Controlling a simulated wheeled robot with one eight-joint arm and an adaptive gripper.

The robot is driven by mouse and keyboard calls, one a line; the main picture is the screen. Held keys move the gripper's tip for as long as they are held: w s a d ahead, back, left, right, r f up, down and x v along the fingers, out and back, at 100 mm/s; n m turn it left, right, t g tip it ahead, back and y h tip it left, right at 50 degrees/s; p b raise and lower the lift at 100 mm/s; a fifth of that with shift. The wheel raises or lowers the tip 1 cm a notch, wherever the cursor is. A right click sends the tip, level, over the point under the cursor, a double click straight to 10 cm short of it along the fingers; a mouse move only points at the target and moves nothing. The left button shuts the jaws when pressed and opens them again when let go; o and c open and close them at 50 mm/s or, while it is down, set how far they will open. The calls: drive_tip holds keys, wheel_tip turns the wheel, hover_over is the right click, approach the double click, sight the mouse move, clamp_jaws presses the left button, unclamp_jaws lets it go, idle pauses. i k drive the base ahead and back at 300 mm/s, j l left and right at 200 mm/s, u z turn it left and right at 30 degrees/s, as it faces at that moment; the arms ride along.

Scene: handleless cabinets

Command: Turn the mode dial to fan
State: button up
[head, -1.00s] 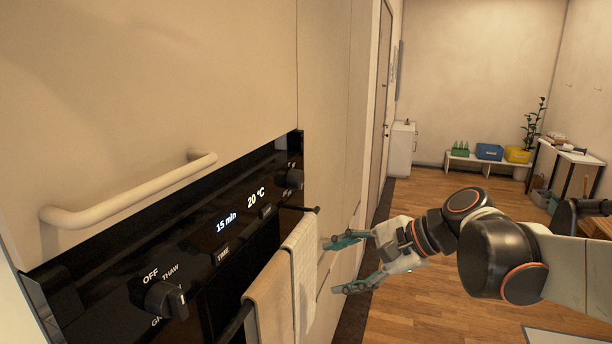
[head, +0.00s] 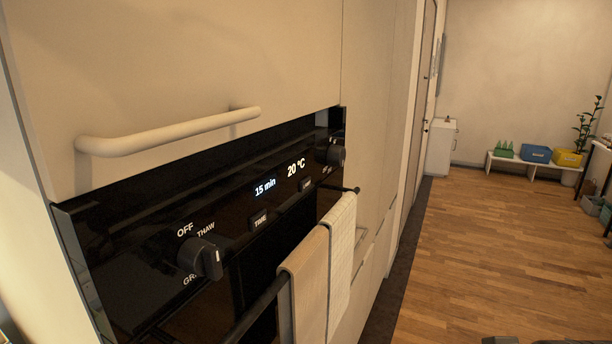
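The mode dial (head: 202,258) is a black knob at the left of the oven's black control panel (head: 130,235). The labels OFF and THAW show above it, and a partly hidden label starting "GR" shows below it. A fan label is not visible. A second black knob (head: 331,153) sits at the panel's right end. The display between them reads 15 min and 20 °C.
A bar handle (head: 170,133) juts out above the panel. Towels (head: 318,270) hang on the oven's rail (head: 255,310) below it. The wooden floor (head: 470,250) to the right is clear, with a low bench (head: 545,170) at the far wall.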

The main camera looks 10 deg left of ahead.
sight(196, 256)
drive_tip(key=u, duration=1.25)
